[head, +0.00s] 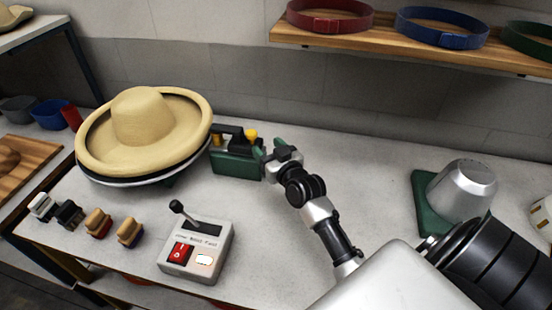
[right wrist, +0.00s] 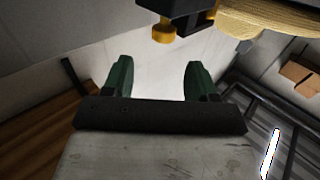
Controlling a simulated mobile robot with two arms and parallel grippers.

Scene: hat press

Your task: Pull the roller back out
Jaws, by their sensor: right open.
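The roller unit (head: 236,165) is a green block with black parts and yellow knobs, close against the right side of the hat's brim. Its black and yellow end shows at the top of the right wrist view (right wrist: 163,30). A straw hat (head: 140,120) with a wide upturned brim sits on a round base. My right gripper (head: 269,152) is just right of the roller unit. In the right wrist view its green fingers (right wrist: 158,66) are apart with nothing between them. The roller itself is hard to make out. My left gripper is out of view.
A control box (head: 198,250) with a lever and red switch stands in front. Several brushes (head: 98,222) lie at the front left. A metal cup-shaped piece (head: 462,187) on a green base stands right. A shelf (head: 420,50) with hat bands hangs behind.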

